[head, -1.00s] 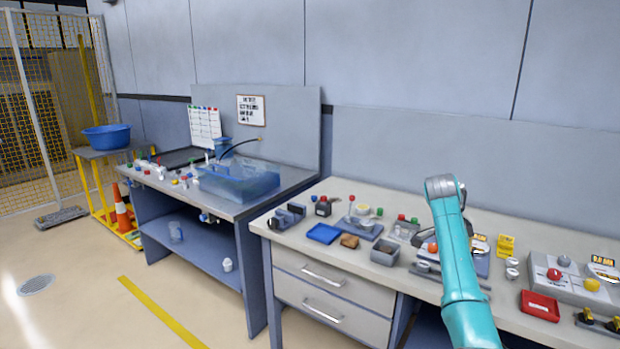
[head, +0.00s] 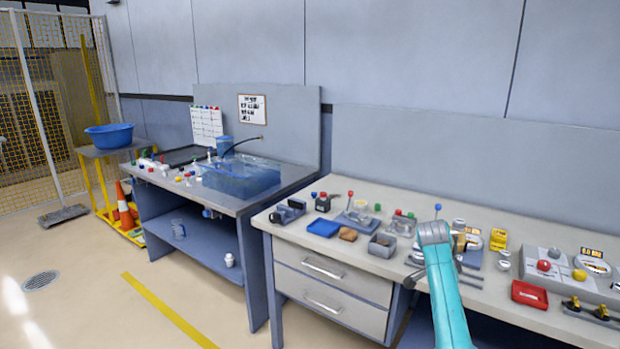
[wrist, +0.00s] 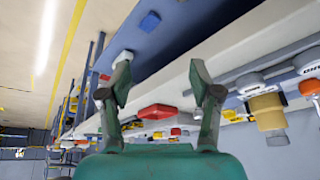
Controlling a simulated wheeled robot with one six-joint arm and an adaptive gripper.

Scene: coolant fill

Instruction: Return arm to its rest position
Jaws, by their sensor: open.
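My gripper (wrist: 158,85) shows in the wrist view with its two fingers spread wide apart and nothing between them. The bench and its items lie beyond the fingers, seen tilted. In the head view my teal arm (head: 447,295) rises from the bottom edge in front of the right workbench (head: 395,292). Its grey joint (head: 434,232) stands in front of the bench top.
A clear blue tank (head: 240,176) stands on the left bench. A red tray (head: 529,294) and a control box (head: 565,268) sit on the right bench. A blue tub (head: 109,136) and an orange cone (head: 124,206) are at far left. The floor in front is clear.

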